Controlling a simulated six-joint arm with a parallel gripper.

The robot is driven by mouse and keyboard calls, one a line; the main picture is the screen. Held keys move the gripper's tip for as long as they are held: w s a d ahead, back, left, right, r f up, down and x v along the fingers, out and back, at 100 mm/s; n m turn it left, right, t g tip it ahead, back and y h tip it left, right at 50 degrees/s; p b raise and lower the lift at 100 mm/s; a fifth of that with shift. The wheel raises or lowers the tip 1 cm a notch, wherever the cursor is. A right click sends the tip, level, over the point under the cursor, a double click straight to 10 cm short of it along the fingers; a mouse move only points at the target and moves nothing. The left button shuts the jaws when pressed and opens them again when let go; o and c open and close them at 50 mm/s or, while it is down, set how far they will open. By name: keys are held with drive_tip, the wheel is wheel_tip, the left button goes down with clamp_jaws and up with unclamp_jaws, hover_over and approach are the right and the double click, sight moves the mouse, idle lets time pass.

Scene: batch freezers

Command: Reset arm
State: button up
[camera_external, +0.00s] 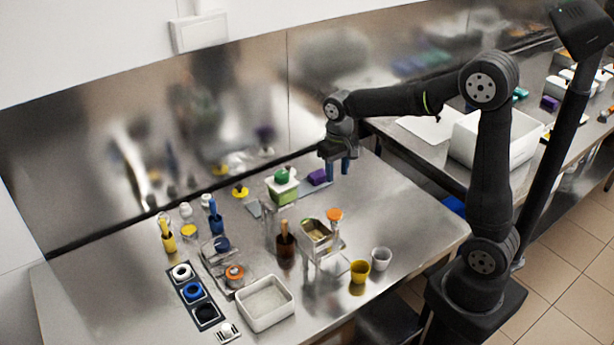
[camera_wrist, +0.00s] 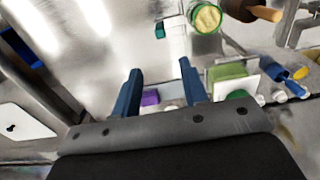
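My gripper (camera_external: 338,170) hangs over the back right of the steel table (camera_external: 420,215), fingers pointing down. In the wrist view its two blue fingers (camera_wrist: 158,92) stand apart with nothing between them, so it is open and empty. A purple block (camera_external: 317,177) lies on the table just left of the fingers in the external view. The block also shows beyond the fingers in the wrist view (camera_wrist: 150,98). A green-and-white container with a green knob (camera_external: 283,187) stands further left.
A white tray (camera_external: 265,303) sits front left, beside a rack of coloured rings (camera_external: 194,291). The table's right part is clear. A steel wall rises behind.

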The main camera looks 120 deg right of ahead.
idle(0.3)
wheel_tip(320, 180, down, 18)
drive_tip(key=shift+r, duration=0.25)
drive_tip(key=shift+a, duration=0.15)
idle(0.4)
